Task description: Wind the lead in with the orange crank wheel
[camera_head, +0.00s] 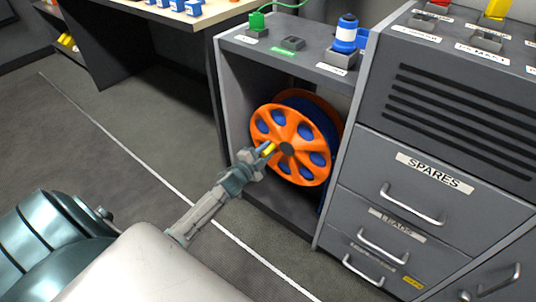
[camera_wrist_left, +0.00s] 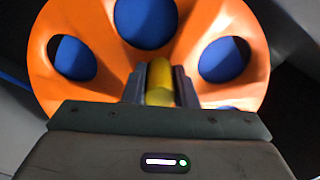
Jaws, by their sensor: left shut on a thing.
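The orange crank wheel (camera_head: 297,128) faces me on the front of a reel inside the open grey cabinet bay. It has several round holes, with blue showing through them. My left gripper (camera_head: 266,151) is at the wheel's left side, shut on the yellow crank handle (camera_head: 269,147). In the left wrist view the yellow handle (camera_wrist_left: 160,82) stands between the two fingers, with the orange wheel (camera_wrist_left: 85,25) right behind. The reel's blue lead is mostly hidden behind the wheel. My right gripper is not in view.
The bay's left wall (camera_head: 226,100) and the SPARES drawer cabinet (camera_head: 435,172) flank the reel. Above it, the shelf top holds a green plug (camera_head: 257,22), an empty socket (camera_head: 292,43) and a blue connector (camera_head: 346,35). The floor in front is clear.

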